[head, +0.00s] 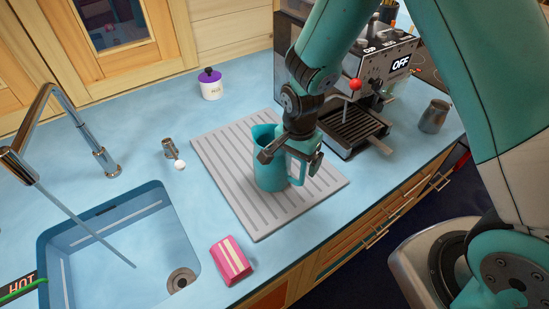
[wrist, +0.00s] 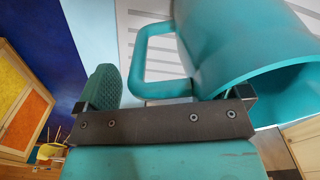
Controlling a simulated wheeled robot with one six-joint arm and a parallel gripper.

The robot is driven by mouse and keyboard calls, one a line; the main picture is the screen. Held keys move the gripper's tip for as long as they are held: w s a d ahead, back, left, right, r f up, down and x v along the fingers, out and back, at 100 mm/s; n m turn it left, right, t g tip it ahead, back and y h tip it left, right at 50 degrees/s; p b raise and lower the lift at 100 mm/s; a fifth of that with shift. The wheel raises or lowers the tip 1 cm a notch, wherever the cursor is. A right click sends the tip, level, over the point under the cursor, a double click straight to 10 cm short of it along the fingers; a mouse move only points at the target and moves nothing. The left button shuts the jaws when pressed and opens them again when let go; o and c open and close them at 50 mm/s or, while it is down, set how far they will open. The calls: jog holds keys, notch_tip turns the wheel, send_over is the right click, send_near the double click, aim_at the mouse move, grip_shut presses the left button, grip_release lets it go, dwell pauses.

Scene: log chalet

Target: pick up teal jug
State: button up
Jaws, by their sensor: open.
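The teal jug (head: 268,172) stands upright on a grey grooved mat (head: 243,212), partly hidden behind my gripper. My gripper (head: 291,163) is open at the jug's upper part, on its handle side. In the wrist view the jug (wrist: 215,45) fills the upper right, with its open mouth to the right and its handle (wrist: 141,55) to the left. One finger pad of my gripper (wrist: 165,85) stands left of the handle. The other finger is hidden by the jug's wall. I cannot tell whether either finger touches it.
A coffee machine (head: 372,75) stands right of the mat, with a dark metal cup (head: 434,116) beyond it. A sink (head: 120,245) is at left. A purple-lidded pot (head: 210,85) and small shaker (head: 169,148) stand behind.

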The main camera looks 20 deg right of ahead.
jog(key=c, duration=1.5)
